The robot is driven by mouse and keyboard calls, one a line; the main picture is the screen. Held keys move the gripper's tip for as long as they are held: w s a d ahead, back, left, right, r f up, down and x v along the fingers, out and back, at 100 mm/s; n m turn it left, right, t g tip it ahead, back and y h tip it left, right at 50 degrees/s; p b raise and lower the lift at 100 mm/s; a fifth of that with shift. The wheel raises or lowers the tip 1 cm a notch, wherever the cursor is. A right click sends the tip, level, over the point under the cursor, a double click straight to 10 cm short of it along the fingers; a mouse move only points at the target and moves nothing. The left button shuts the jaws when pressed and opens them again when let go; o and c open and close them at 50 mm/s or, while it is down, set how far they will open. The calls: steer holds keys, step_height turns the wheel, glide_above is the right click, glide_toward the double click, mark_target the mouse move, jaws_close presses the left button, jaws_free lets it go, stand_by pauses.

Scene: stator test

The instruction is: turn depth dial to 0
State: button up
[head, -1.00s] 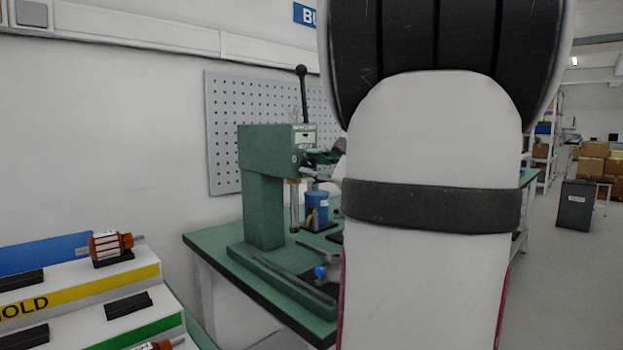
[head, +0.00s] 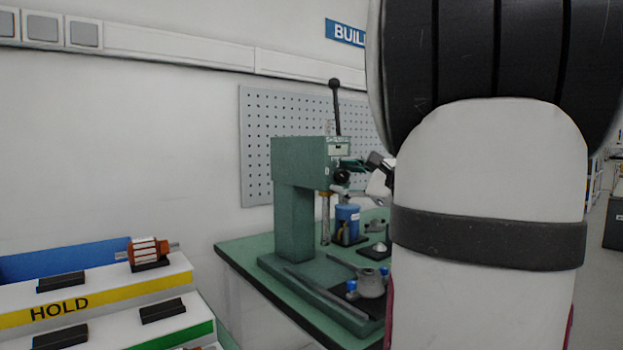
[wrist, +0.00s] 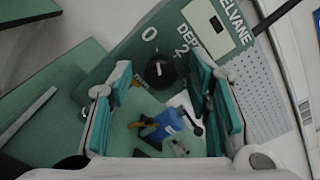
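The depth dial is a black round knob with a light pointer mark (wrist: 160,71) on the green press head, seen in the wrist view. In the head view the dial (head: 343,175) shows on the front of the green press (head: 295,205). My gripper (wrist: 162,85) is open, its teal-padded fingers apart on either side of the dial in the picture. Nothing is between the pads; I cannot tell how far off the dial is. In the head view my gripper (head: 362,163) is beside the press head.
A blue container (head: 347,222) and small fixtures stand on the green bench (head: 240,255) below the press head. The press lever (head: 336,105) rises above it. A stepped HOLD rack (head: 110,300) stands at left. My arm blocks the head view's right side.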

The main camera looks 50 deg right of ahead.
steer(key=v, duration=1.2)
